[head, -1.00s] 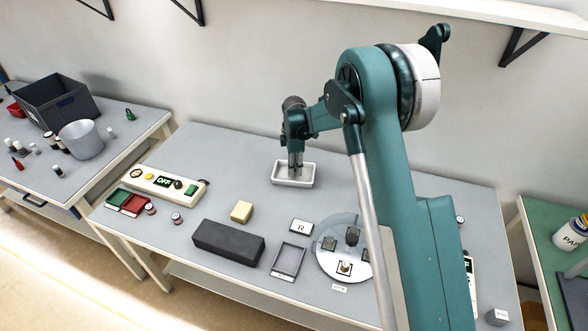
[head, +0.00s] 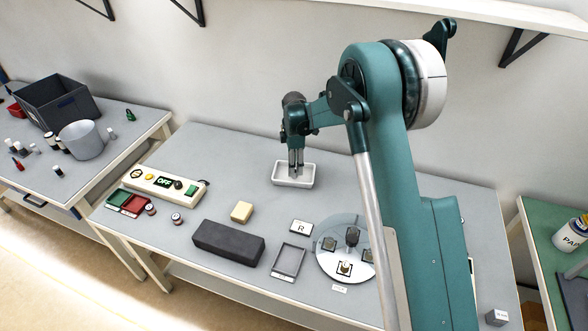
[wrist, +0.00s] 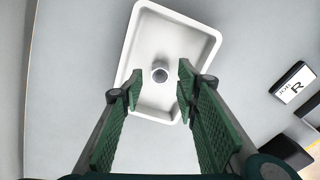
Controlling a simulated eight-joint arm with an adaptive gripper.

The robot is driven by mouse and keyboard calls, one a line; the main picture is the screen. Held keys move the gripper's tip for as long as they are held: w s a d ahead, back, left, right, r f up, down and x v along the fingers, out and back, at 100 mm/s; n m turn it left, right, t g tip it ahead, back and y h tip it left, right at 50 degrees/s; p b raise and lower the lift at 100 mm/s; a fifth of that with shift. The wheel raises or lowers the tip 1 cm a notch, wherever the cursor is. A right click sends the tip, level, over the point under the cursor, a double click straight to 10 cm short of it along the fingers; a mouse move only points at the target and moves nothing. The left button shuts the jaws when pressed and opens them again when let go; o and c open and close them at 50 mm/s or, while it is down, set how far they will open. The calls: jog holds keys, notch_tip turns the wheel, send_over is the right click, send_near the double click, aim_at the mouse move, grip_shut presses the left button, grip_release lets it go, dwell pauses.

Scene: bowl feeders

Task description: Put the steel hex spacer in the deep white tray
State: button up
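The deep white tray (head: 280,180) stands toward the back middle of the table. It fills the upper middle of the wrist view (wrist: 202,98). A small round grey piece, apparently the steel hex spacer (wrist: 160,74), is inside the tray, near its middle. Its six-sided outline is too small to make out. My gripper (head: 296,174) is over the tray, pointing down. In the wrist view its two green-padded fingers (wrist: 157,84) are apart, with the spacer seen in the gap between the tips, touching neither. In the head view the spacer is not visible.
A dark block (head: 228,243), a yellow block (head: 241,211), an "R" label block (head: 301,227) and a round white plate (head: 335,267) with several parts are in front. A control panel (head: 160,185) is at left. Bare table surrounds the tray.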

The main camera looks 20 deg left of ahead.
notch_tip(320, 180, up, 10)
jog(key=shift+p, duration=0.3)
dwell(0.8)
jog(key=shift+r, duration=0.1)
jog(key=s+d+r+m+t, duration=0.1)
jog(key=s+d+r+m, duration=0.3)
jog(key=d+r, duration=0.5)
jog(key=s+d+r+m+t+y, duration=0.1)
jog(key=s+d+r+m, duration=0.35)
jog(key=d, duration=0.75)
jog(key=s+d+r+m+t, duration=0.1)
jog(key=s+d+r+m, duration=0.3)
jog(key=d+r, duration=0.6)
jog(key=s+d+r+m+t, duration=0.2)
jog(key=s+d+m, duration=0.3)
jog(key=s+d, duration=0.85)
jog(key=s+d+f+m+t, duration=0.1)
jog(key=s+d+f+m, duration=0.1)
jog(key=s, duration=0.6)
jog(key=s+d+f+m+t+h, duration=0.1)
jog(key=s+d+f+m, duration=0.2)
jog(key=s+d, duration=0.3)
jog(key=shift+s+d+f+m, duration=0.25)
jog(key=shift+s+m, duration=0.5)
jog(key=shift+s, duration=0.1)
